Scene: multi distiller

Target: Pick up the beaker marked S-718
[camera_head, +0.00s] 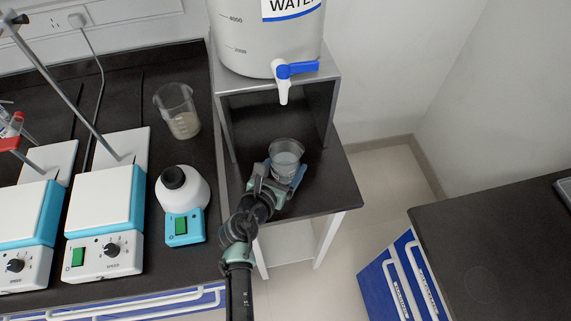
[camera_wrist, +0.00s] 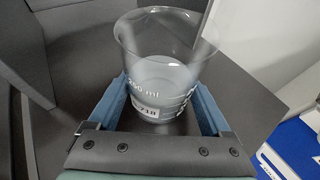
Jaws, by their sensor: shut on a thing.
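The beaker (camera_wrist: 165,75) is clear glass with a flared rim, white volume marks and a white label that shows "718". It holds some clear liquid. In the head view the beaker (camera_head: 286,157) stands upright in front of the opening under the water container. My gripper (camera_head: 283,172) reaches it from the front. In the wrist view my gripper (camera_wrist: 160,113) has one blue finger on each side of the beaker and is shut on it. I cannot tell whether the beaker's base touches the dark shelf (camera_head: 325,195).
A water container (camera_head: 267,35) with a blue and white tap (camera_head: 288,75) stands above on a grey stand (camera_head: 331,100). To the left are another beaker (camera_head: 180,115), a small blue-and-white device (camera_head: 184,205) and a stirrer (camera_head: 105,220). A dark bench (camera_head: 500,240) is at the right.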

